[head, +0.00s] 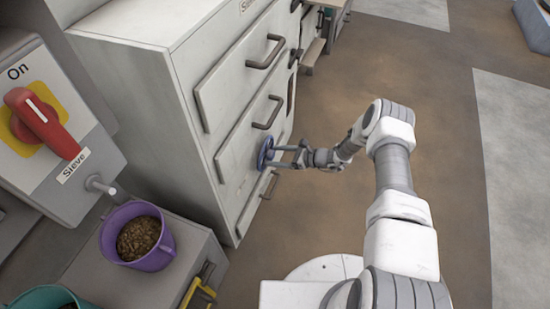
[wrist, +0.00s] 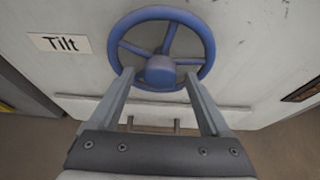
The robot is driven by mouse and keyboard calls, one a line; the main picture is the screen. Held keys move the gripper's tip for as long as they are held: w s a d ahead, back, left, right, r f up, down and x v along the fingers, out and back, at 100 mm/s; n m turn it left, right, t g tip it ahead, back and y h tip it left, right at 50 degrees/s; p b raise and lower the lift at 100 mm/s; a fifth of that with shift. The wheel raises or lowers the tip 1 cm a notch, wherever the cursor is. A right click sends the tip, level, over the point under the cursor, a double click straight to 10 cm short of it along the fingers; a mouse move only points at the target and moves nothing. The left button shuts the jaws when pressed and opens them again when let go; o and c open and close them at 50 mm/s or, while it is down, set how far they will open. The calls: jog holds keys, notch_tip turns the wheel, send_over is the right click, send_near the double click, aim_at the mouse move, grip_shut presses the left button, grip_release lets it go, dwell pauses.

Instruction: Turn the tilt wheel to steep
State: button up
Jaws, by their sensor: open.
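The blue tilt wheel (wrist: 160,68) is mounted on the white cabinet's front, with a round hub and several spokes. A "Tilt" label (wrist: 61,43) is to its left in the wrist view. In the head view the wheel (head: 265,153) shows nearly edge-on, low on the cabinet. My gripper (wrist: 158,78) is open, its two fingers reaching to the lower part of the wheel on either side of the hub. My gripper (head: 281,157) is at the wheel in the head view. I cannot tell whether the fingertips touch the rim.
The white cabinet (head: 130,50) has drawers with dark handles (head: 268,112) above the wheel. A red "Sieve" switch (head: 42,122) is at the left. A purple bucket of pellets (head: 160,255) stands on a grey box below it. Open brown floor (head: 400,70) lies to the right.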

jog(key=shift+w+a+f, duration=0.15)
jog(key=shift+a, duration=0.25)
jog(key=shift+c, duration=0.3)
grip_shut()
